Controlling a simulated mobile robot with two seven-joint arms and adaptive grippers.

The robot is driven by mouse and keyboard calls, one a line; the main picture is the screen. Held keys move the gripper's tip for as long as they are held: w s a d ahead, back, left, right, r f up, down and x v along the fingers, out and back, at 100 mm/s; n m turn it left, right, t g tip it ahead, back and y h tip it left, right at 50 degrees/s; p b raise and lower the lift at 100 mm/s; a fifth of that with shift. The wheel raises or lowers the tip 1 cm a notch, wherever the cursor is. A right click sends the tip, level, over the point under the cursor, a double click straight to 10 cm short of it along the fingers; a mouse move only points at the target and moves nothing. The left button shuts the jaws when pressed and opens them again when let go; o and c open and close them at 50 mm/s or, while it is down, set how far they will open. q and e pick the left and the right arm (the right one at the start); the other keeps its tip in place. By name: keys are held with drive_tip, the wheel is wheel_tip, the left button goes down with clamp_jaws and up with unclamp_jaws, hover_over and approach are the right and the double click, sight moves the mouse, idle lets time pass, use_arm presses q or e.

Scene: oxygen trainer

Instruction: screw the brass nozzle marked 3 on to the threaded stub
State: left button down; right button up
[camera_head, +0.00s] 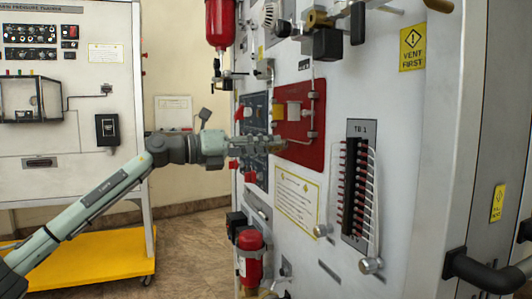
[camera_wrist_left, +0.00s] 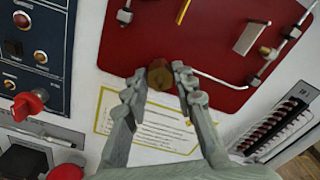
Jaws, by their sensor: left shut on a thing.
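My left gripper (camera_head: 268,144) reaches in from the left to the red panel (camera_head: 298,129) on the white cabinet face. In the left wrist view the two fingers of my left gripper (camera_wrist_left: 160,85) stand either side of a brass nozzle (camera_wrist_left: 159,75) and are shut on it. The nozzle is in front of the lower edge of the red panel (camera_wrist_left: 200,55). No mark 3 can be read on it. The threaded stub cannot be made out; I cannot tell whether the nozzle touches it. My right gripper is not in view.
A thin metal pipe and a small brass fitting (camera_wrist_left: 268,52) are on the red panel. A yellow-edged label (camera_head: 297,199) is below it. Red knobs (camera_wrist_left: 28,103) stick out at the left. A terminal strip (camera_head: 357,185) is to the right. A red cylinder (camera_head: 220,22) hangs above.

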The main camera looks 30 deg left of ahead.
use_arm(q)
drive_tip(key=shift+f+m+b, duration=0.2)
drive_tip(key=shift+m+b, duration=0.55)
drive_tip(key=shift+m, duration=0.85)
drive_tip(key=shift+r, duration=0.2)
drive_tip(key=shift+m, duration=0.3)
drive_tip(key=shift+f+m+b, duration=0.1)
drive_tip(key=shift+m+b, duration=0.2)
drive_tip(key=shift+b, duration=0.15)
drive_tip(key=c, duration=1.2)
unclamp_jaws()
